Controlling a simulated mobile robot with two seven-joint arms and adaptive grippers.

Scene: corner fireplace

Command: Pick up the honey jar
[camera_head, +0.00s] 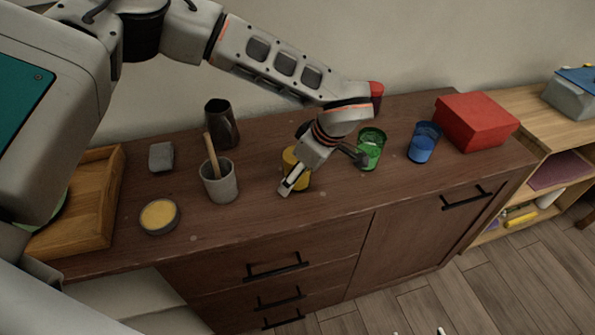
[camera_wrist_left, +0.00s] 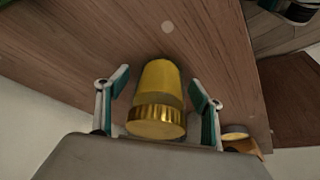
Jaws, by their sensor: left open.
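The honey jar, a golden-yellow jar (camera_head: 293,158), stands on the brown wooden cabinet top (camera_head: 255,222), partly hidden by my left gripper (camera_head: 318,168). In the left wrist view the jar (camera_wrist_left: 158,82) shows its shiny gold lid (camera_wrist_left: 156,122) towards the camera. My left gripper (camera_wrist_left: 160,86) is open there, with one finger on each side of the jar. A gap shows between the jar and each finger. My right gripper is not in view.
A grey mortar with a wooden pestle (camera_head: 220,184), a dark pitcher (camera_head: 222,125) and a round tin (camera_head: 159,216) stand left of the jar. A green glass (camera_head: 371,146), a blue glass (camera_head: 424,141) and a red box (camera_head: 476,121) stand right. The front strip is clear.

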